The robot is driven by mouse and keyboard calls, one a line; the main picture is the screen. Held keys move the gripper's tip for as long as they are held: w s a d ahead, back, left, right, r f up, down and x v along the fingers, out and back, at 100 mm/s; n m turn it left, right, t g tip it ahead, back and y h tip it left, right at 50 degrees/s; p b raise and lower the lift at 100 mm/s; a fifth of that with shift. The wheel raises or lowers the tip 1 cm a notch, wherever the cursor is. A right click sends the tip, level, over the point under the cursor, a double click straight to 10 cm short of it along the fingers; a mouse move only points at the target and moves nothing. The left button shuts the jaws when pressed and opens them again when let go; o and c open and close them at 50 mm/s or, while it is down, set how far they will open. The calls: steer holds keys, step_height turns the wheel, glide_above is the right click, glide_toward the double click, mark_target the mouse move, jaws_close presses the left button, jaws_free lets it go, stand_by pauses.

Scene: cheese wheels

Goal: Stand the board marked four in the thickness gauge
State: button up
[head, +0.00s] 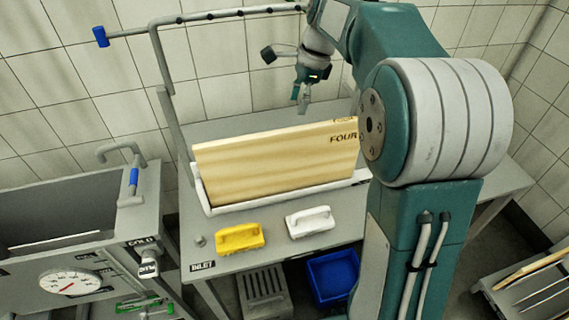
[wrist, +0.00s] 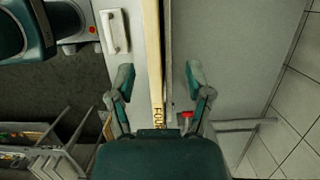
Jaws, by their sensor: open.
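The wooden board marked FOUR (head: 270,165) stands on its long edge in a white trough-like holder (head: 203,196) on the grey table. FOUR also shows on its narrow edge in the wrist view (wrist: 154,50). My gripper (head: 303,100) is open and empty, above and behind the board in the head view. In the wrist view my gripper (wrist: 160,80) has its fingers spread on either side of the board's edge, with a gap on both sides. I cannot tell which item is the thickness gauge. My arm hides the board's right end in the head view.
A yellow handled block (head: 240,238) and a white one (head: 310,222) lie in front of the board. A sink with a dial (head: 70,283) stands left. A blue crate (head: 333,278) is below the table. A rack (head: 535,285) with boards is lower right. A pipe (head: 165,70) rises behind.

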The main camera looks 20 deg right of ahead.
mark_target(284, 130)
steer(key=x, duration=0.5)
steer(key=shift+s+a+f, duration=0.1)
steer(key=shift+a+f, duration=0.1)
steer(key=shift+a, duration=0.2)
steer(key=x, duration=0.5)
steer(key=shift+s+a, duration=0.3)
steer(key=shift+s, duration=0.05)
steer(key=shift+c, duration=0.3)
jaws_close()
